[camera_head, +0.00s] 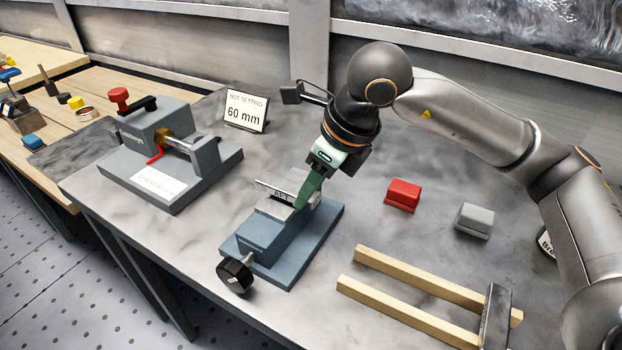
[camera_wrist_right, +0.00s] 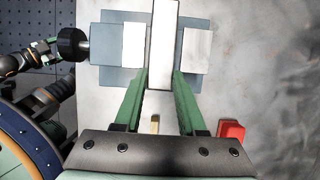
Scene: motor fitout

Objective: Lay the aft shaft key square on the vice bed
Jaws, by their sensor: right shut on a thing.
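The aft shaft key (camera_head: 276,190) is a pale metal bar with lettering that looks like "AFT". My right gripper (camera_head: 307,195) is shut on it, with green fingers on both sides. In the right wrist view the key (camera_wrist_right: 163,45) runs straight up the picture between the fingers, in line with the gap between the vice's two pale plates. The blue-grey vice (camera_head: 262,240) stands below, with a black knob (camera_head: 235,275) at its near end. The fingers partly hide the far jaw. I cannot tell whether the key touches the bed.
A red block (camera_head: 403,194) and a grey block (camera_head: 474,220) lie right of the vice. Wooden rails (camera_head: 400,312) lie in front. A grey fixture (camera_head: 160,145) with a red knob and a "60 mm" sign (camera_head: 245,111) stand to the left and behind.

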